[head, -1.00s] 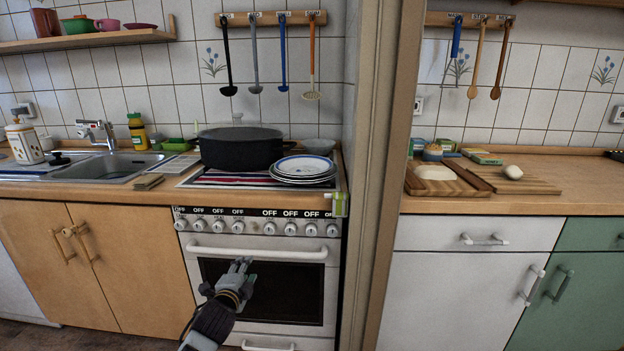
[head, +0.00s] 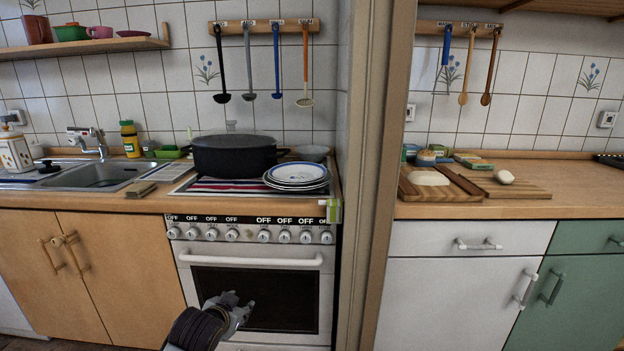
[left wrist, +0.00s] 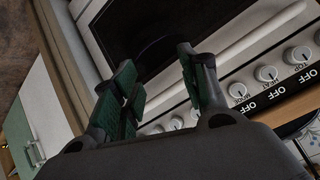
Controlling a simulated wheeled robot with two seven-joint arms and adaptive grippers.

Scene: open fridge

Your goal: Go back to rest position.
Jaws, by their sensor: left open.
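My left gripper (head: 232,304) is in front of the oven door in the head view, low in the picture, with its arm coming in from the bottom edge. In the left wrist view its two green-padded fingers (left wrist: 160,92) stand apart with nothing between them. The white oven (head: 200,296) lies beyond the fingers. My right gripper is in neither current view.
A black pot (head: 235,156) and stacked plates (head: 297,174) stand on the stove. A sink (head: 100,177) is at the left. Past a door-frame-like post (head: 372,180), cutting boards (head: 520,190) lie on the right counter. The oven door is shut.

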